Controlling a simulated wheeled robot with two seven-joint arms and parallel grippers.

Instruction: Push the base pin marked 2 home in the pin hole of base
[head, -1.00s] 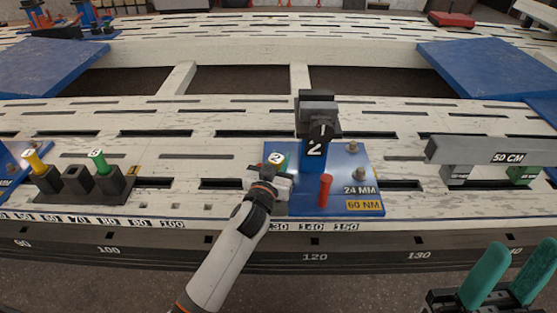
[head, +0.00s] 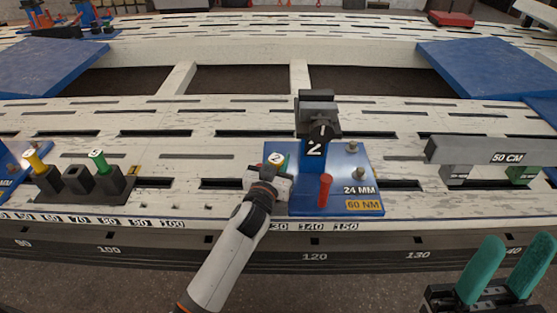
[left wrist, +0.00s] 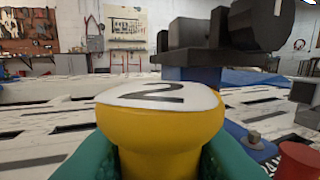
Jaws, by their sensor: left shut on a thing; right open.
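The base pin marked 2 has a yellow head with a white top (head: 277,158). It fills the middle of the left wrist view (left wrist: 160,110), upright between green finger pads. My left gripper (head: 279,170) is shut on it at the left edge of the blue base (head: 340,202). The pin's lower end and the pin hole are hidden by the gripper, so I cannot tell how deep it sits. The base carries a dark clamp marked 2 (head: 316,120). My right gripper (head: 494,270) is open and empty at the lower right, in front of the bench.
A red pin (head: 325,190) stands on the base in front of the clamp, just right of my left gripper. A dark holder (head: 78,182) with yellow and green pins is at left. A grey 50 CM bar (head: 495,155) lies at right.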

